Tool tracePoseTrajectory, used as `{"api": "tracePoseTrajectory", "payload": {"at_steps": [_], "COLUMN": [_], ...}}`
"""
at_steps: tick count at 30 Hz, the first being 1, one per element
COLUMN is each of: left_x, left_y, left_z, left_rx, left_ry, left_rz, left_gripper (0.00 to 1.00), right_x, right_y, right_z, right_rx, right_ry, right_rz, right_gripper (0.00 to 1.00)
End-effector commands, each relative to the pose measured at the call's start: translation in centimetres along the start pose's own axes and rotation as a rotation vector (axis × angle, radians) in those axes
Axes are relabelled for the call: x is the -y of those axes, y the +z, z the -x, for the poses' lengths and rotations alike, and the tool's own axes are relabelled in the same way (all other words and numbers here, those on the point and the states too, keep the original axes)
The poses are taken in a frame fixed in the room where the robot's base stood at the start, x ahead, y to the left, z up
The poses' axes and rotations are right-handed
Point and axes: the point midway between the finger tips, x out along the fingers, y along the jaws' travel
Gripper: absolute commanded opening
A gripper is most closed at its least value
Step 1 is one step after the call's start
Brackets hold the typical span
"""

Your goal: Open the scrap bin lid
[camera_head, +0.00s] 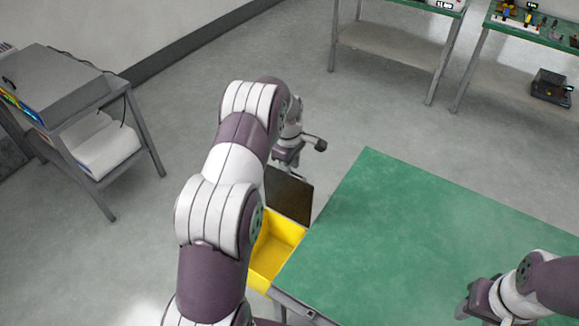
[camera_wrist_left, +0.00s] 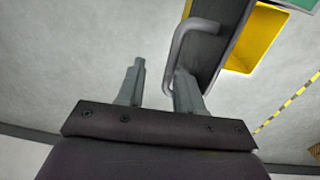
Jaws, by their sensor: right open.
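The scrap bin is yellow (camera_head: 274,245) and stands against the left side of the green table; its inside shows. Its dark lid (camera_head: 289,195) stands raised at the bin's far side. In the left wrist view the lid (camera_wrist_left: 212,48) carries a grey bar handle (camera_wrist_left: 181,45). My left gripper (camera_head: 294,172) is just beyond the lid. In its wrist view the fingers (camera_wrist_left: 160,80) are apart with nothing between them; the right finger overlaps the handle's near end, and contact cannot be told. My right gripper (camera_head: 466,308) is open over the green table.
The green table (camera_head: 420,220) has a bare top. A grey cart (camera_head: 85,100) with a white item on its lower shelf stands at the left. Two benches (camera_head: 400,50) stand at the back. The floor between is clear.

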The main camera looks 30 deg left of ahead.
Motion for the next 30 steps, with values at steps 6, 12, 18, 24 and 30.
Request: {"api": "tracePoseTrajectory", "payload": {"at_steps": [6,12,18,24,30], "left_x": [-0.1,0.0,0.1,0.1,0.1], "left_y": [-0.1,0.0,0.0,0.0,0.0], "left_z": [4.7,10.6,12.4,12.3,12.3], "left_rx": [-0.003,-0.001,0.000,0.000,-0.001], "left_ry": [0.007,0.001,-0.002,-0.001,-0.001], "left_rz": [0.001,0.001,0.001,0.001,0.001], "left_gripper": [0.36,0.36,0.36,0.36,0.36], "right_x": [0.0,0.0,0.0,0.0,0.0], "right_y": [0.2,-0.1,-0.2,-0.2,-0.2], "right_z": [-1.4,0.6,2.0,1.9,1.9], "right_rx": [0.000,-0.001,0.000,0.000,0.000], "right_ry": [0.000,0.000,0.000,0.000,0.000], "right_rz": [0.000,0.000,0.000,0.000,0.000], "right_gripper": [0.43,0.43,0.43,0.43,0.43]}}
